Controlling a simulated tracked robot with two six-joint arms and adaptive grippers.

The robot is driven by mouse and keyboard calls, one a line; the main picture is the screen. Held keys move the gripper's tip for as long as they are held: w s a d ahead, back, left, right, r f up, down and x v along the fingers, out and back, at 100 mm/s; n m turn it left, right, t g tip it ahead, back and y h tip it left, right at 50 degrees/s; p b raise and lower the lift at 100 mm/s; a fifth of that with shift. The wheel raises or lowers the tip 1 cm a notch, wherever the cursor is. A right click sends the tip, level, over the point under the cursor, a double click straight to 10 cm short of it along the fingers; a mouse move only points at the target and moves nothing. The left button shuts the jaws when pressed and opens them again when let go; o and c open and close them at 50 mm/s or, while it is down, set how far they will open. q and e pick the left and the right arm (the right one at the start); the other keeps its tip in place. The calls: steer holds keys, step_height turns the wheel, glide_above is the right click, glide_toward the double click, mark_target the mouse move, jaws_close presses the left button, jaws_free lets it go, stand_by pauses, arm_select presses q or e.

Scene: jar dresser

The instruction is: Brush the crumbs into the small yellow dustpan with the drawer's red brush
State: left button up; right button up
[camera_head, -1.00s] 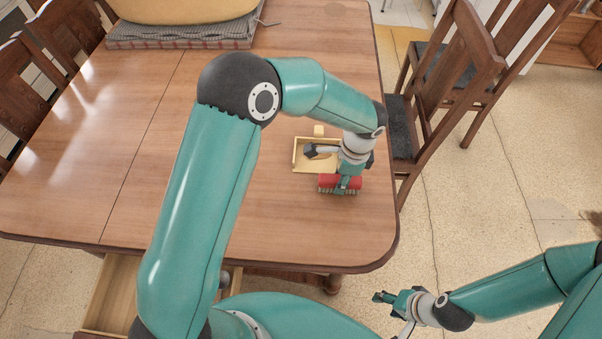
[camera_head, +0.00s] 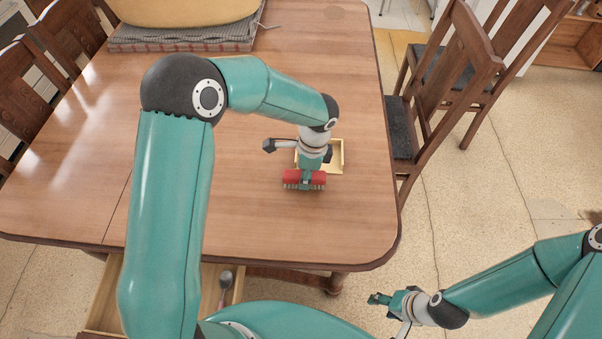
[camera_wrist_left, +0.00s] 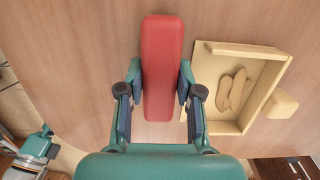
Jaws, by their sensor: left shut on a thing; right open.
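The red brush (camera_head: 304,179) is held in my left gripper (camera_wrist_left: 158,88), whose fingers clasp it from both sides. It is over the table, in front and left of the small yellow dustpan (camera_head: 338,168); I cannot tell if its bristles touch the wood. In the left wrist view the brush (camera_wrist_left: 162,60) is beside the dustpan (camera_wrist_left: 222,127), apart from it. Several tan elongated crumbs (camera_wrist_left: 233,92) lie inside the pan. My left wrist hides part of the pan in the head view. My right gripper (camera_head: 380,299) is open and empty, off the table's front edge.
The wooden table (camera_head: 230,225) is bare around the brush. A drawer (camera_head: 105,305) is open at the front, with a dark-knobbed item (camera_head: 225,280) in it. A folded cloth (camera_head: 185,38) under a yellowish object lies at the back. Chairs (camera_head: 455,70) stand at right.

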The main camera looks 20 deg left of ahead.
arm_select(q)
steer(key=shift+s+a+r+p, duration=0.15)
steer(key=shift+a+r+p, duration=0.1)
steer(key=shift+r+p, duration=0.1)
steer(key=shift+a+r+p, duration=0.1)
steer(key=shift+r+p, duration=0.2)
steer(key=shift+r, duration=0.6)
steer(key=shift+r+p, duration=2.05)
steer(key=shift+r, duration=0.8)
steer(key=shift+d, duration=0.2)
